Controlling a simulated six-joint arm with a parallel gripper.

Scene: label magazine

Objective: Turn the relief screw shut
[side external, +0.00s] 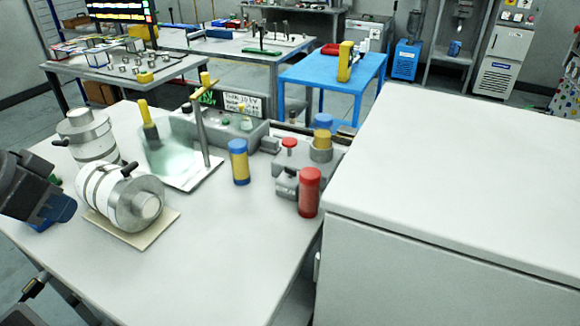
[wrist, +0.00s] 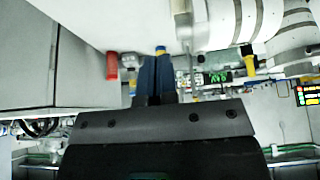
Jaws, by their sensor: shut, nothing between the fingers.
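No part can be told for sure as the relief screw. A small red-capped knob (side external: 289,144) stands on a grey block (side external: 286,182) at the right of the white table; it may be the screw, but I cannot tell. My gripper (side external: 62,208) is at the left edge in the side view, beside the white drums and well away from that block. In the wrist view its blue fingers (wrist: 156,75) are together with nothing held.
A post with a yellow T-handle (side external: 200,125) rises mid-table. A red cylinder (side external: 309,192) stands at the table's right, before a large white cabinet (side external: 450,220). The front tabletop is clear.

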